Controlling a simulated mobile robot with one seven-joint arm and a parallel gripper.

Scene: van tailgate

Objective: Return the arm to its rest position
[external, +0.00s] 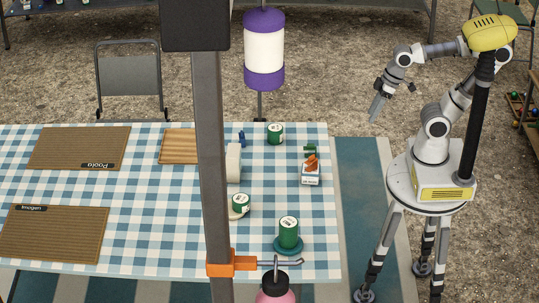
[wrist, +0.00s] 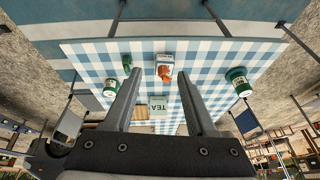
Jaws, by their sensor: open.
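My arm stands on its white tripod base to the right of the table in the external view. My gripper (external: 378,104) hangs in the air beyond the table's right edge, pointing downward and apart from everything. In the wrist view my gripper (wrist: 159,72) has its two fingers spread, with nothing held between them. The checked table (wrist: 215,60) shows beyond the fingers.
The air around my gripper is clear.

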